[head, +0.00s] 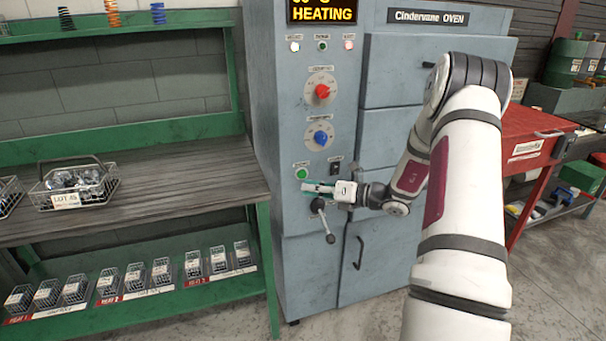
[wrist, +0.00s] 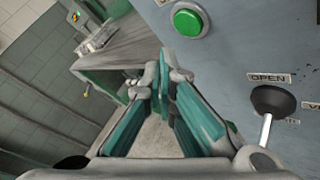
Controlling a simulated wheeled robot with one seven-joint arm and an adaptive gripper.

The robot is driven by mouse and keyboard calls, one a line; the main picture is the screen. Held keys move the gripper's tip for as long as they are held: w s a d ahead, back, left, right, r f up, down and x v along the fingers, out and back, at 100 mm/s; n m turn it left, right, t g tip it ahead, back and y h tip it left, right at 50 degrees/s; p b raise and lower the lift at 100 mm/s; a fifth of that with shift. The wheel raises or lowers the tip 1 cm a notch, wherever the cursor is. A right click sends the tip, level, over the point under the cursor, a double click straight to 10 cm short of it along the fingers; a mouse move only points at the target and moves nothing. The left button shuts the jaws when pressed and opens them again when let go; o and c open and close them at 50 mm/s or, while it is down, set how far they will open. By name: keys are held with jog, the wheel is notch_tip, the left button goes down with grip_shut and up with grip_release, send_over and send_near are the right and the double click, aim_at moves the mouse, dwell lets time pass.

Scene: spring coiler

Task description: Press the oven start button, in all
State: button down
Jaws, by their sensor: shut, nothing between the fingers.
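The oven (head: 420,75) is a grey-blue cabinet with a control column. Its display (head: 322,12) reads HEATING. A green round button (head: 301,174) sits low on the control column; it also shows in the wrist view (wrist: 189,20), at the top. My gripper (head: 306,187) is shut and empty, just below the green button in the head view. In the wrist view my fingertips (wrist: 167,85) are together, below and apart from the button. A lever with a black knob (head: 319,206) is just under my gripper; the wrist view shows its knob (wrist: 272,100) by an OPEN label.
A red knob (head: 322,91) and a blue knob (head: 320,138) are above the button. A green-framed workbench (head: 150,190) stands left, with a wire basket (head: 108,187) on top and several small baskets below. A red table (head: 520,125) stands right.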

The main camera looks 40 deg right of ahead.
jog(key=shift+s+a+p, duration=0.25)
jog(key=shift+s+p, duration=0.05)
jog(key=shift+s, duration=0.5)
jog(key=shift+s+a+p, duration=0.2)
jog(key=shift+s+p, duration=0.1)
jog(key=shift+s, duration=0.45)
jog(key=s+a+r+n+g+p, duration=0.1)
jog(key=s+a+r+n+g, duration=0.3)
jog(key=s+a+r+n, duration=0.25)
jog(key=s+a+r+n+g+y+p, duration=0.1)
jog(key=s+a+r+n+g+p, duration=0.25)
jog(key=a+n, duration=0.5)
jog(key=s+a+r+n+g, duration=0.45)
jog(key=a+r, duration=0.25)
jog(key=a, duration=0.2)
jog(key=s+r+n+t+h+p, duration=0.1)
jog(key=s+r+n+h, duration=0.3)
jog(key=s+n, duration=0.5)
jog(key=s+r+n+h+p, duration=0.3)
jog(key=s+r+n+h, duration=0.2)
jog(key=s+n, duration=0.4)
jog(key=s+r, duration=0.1)
jog(key=s, duration=0.2)
jog(key=shift+t, duration=0.4)
